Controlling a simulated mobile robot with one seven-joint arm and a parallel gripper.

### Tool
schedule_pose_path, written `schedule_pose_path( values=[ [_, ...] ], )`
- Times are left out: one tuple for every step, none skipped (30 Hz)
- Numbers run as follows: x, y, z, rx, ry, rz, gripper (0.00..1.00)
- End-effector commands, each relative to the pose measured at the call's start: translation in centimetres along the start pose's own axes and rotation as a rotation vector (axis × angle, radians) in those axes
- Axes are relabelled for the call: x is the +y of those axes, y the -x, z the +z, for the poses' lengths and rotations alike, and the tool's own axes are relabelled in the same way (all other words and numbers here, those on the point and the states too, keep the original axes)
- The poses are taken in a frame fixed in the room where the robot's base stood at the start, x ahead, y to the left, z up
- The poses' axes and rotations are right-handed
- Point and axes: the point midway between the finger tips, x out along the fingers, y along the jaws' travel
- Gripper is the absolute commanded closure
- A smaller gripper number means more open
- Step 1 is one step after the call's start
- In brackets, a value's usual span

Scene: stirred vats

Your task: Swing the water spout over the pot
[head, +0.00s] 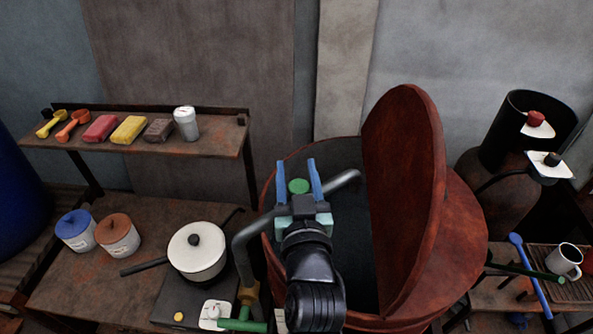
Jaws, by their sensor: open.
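The water spout (242,252) is a grey bent pipe rising from a brass fitting (248,293) beside the hob. Its far end (346,179) points right, over the open red-brown vat, away from the pot. The white pot (197,260) with a dark-knobbed lid sits on the hob to the left of the spout. My gripper (296,164) has blue fingers, is open, and is above the vat opening, over the spout's middle stretch, which it partly hides. A green round thing (299,186) shows between the fingers; I cannot tell whether they touch it.
The vat's raised lid (405,190) stands upright right of my gripper. A green handle (243,325) is at the spout's base. A shelf (220,139) with scoops and blocks is at the back left. Two lidded jars (76,231) (118,236) stand left of the pot.

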Motion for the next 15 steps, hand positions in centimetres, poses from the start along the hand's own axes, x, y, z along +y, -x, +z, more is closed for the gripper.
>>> schedule_pose_path(
  values=[
    [0.0,0.0,-0.01,0.0,0.0,0.0,0.36],
    [0.01,0.0,-0.01,0.0,0.0,0.0,0.31],
    [0.02,0.0,0.0,0.0,0.0,0.0,0.26],
    [0.03,0.0,0.01,0.0,0.0,0.0,0.26],
    [0.04,0.0,0.01,0.0,0.0,0.001,0.26],
    [0.05,0.0,0.03,-0.001,0.0,0.001,0.26],
    [0.05,0.0,0.03,-0.001,0.0,0.001,0.26],
    [0.06,0.0,0.03,-0.001,0.0,0.001,0.26],
    [0.07,0.0,0.04,-0.001,0.0,0.001,0.26],
    [0.07,0.0,0.05,-0.001,0.001,0.001,0.26],
    [0.07,0.02,0.06,-0.001,0.0,0.001,0.26],
    [0.08,0.09,0.09,-0.001,0.0,0.001,0.26],
    [0.09,0.19,0.13,-0.001,0.0,0.002,0.26],
    [0.09,0.33,0.19,-0.002,0.0,0.002,0.26],
    [0.1,0.61,0.26,-0.002,0.0,0.002,0.26]
  ],
)
